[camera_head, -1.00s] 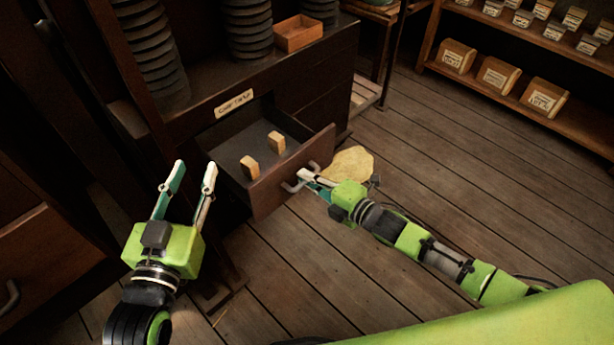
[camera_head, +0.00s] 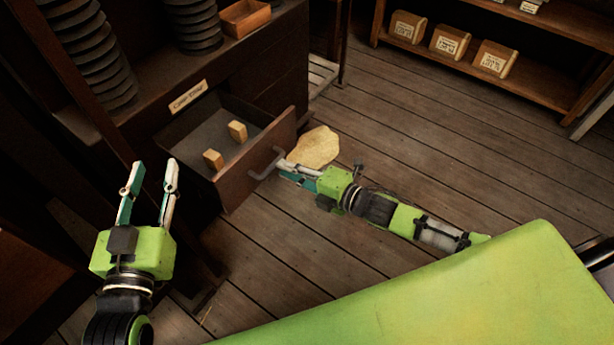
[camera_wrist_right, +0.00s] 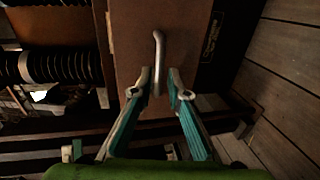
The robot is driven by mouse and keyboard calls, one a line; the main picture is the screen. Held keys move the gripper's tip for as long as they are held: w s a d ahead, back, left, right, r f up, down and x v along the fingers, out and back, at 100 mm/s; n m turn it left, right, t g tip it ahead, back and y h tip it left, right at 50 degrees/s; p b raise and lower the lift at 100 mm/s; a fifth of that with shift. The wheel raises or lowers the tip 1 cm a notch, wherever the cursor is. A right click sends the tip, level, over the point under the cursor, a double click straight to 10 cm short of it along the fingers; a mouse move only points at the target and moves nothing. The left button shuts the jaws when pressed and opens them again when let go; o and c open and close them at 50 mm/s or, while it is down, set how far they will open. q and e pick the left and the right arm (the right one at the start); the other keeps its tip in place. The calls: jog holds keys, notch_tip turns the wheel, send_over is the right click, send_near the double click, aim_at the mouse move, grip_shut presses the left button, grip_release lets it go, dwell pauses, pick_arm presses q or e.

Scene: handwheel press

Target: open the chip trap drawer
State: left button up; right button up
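The chip trap drawer (camera_head: 255,165) stands pulled out from the dark cabinet, below a paper label (camera_head: 188,97). Its inside shows, with two small wooden blocks (camera_head: 238,131) (camera_head: 213,159) on the floor. The metal handle (camera_head: 263,174) sits on the drawer front. My right gripper (camera_head: 282,169) is at the handle, its fingers apart. In the right wrist view the handle (camera_wrist_right: 158,50) reaches down between the parted fingertips, with gaps beside it; contact is unclear. My left gripper (camera_head: 152,175) is open and empty, left of the drawer.
Stacked dark discs (camera_head: 196,25) and an open wooden box (camera_head: 245,17) stand on the cabinet. A pale yellowish patch (camera_head: 314,147) lies on the floor beyond my right gripper. A shelf with labelled boxes (camera_head: 450,41) stands at the back right.

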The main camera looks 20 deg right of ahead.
jog(key=v, duration=0.7)
dwell(0.5)
